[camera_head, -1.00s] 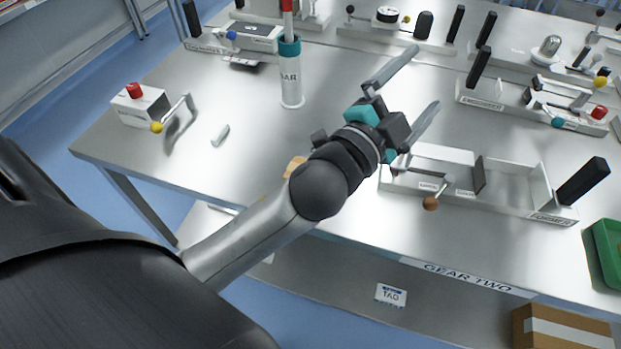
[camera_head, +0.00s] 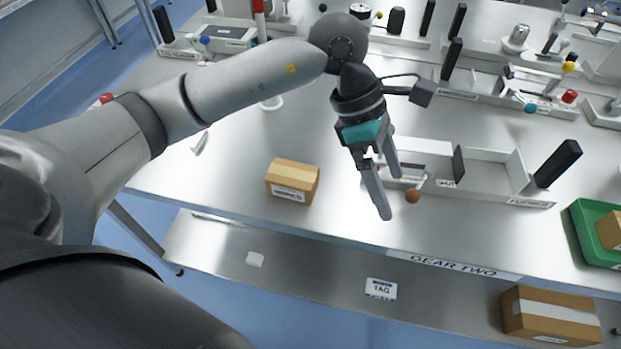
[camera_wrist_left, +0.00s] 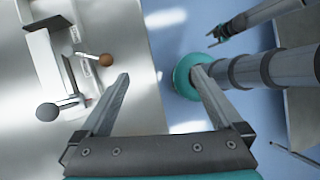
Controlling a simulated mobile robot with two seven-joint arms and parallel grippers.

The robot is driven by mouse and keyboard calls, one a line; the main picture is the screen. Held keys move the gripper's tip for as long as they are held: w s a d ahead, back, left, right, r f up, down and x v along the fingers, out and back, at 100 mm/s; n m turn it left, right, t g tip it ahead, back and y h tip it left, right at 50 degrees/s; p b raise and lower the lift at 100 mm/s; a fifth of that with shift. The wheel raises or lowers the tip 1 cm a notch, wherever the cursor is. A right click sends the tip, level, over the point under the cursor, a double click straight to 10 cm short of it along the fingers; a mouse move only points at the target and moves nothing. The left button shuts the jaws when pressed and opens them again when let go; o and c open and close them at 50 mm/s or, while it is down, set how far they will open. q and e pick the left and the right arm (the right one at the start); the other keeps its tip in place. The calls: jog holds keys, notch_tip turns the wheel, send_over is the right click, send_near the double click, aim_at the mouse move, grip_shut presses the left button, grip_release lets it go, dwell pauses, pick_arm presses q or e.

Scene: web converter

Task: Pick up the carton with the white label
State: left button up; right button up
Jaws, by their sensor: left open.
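A small brown carton (camera_head: 292,180) with a white label on its front side rests on the steel table, left of my left gripper. The print on the label is too small to read. My left gripper (camera_head: 391,197) is open and empty above the table, its fingers pointing down near the front edge. In the left wrist view its two fingers (camera_wrist_left: 158,78) are spread with nothing between them. That carton does not show in the left wrist view.
A white fixture (camera_head: 490,172) with an orange-brown knob (camera_head: 413,196) stands close right of the left gripper. A green tray (camera_head: 585,235) holding a carton (camera_head: 609,230) is at far right. A larger taped carton (camera_head: 550,315) is on the lower shelf. The table around the small carton is clear.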

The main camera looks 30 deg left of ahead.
pick_arm(q)
jog(key=w+a+r+y, duration=0.1)
jog(key=w+a+y, duration=0.2)
jog(key=a+y, duration=0.9)
jog(key=h, duration=0.4)
send_over(293, 173)
jog(key=d, duration=0.1)
jog(key=shift+n+t, duration=0.3)
jog(key=f, duration=0.8)
jog(key=shift+s+d+f, duration=0.15)
jog(key=shift+d+f, duration=0.05)
jog(key=shift+a+f, duration=0.25)
jog(key=shift+f, duration=0.75)
jog(key=shift+a+f, duration=0.3)
jog(key=shift+f, duration=0.75)
jog(key=shift+a+f, duration=0.25)
jog(key=shift+f, duration=0.75)
jog(key=c, duration=1.3)
jog(key=shift+r, duration=0.1)
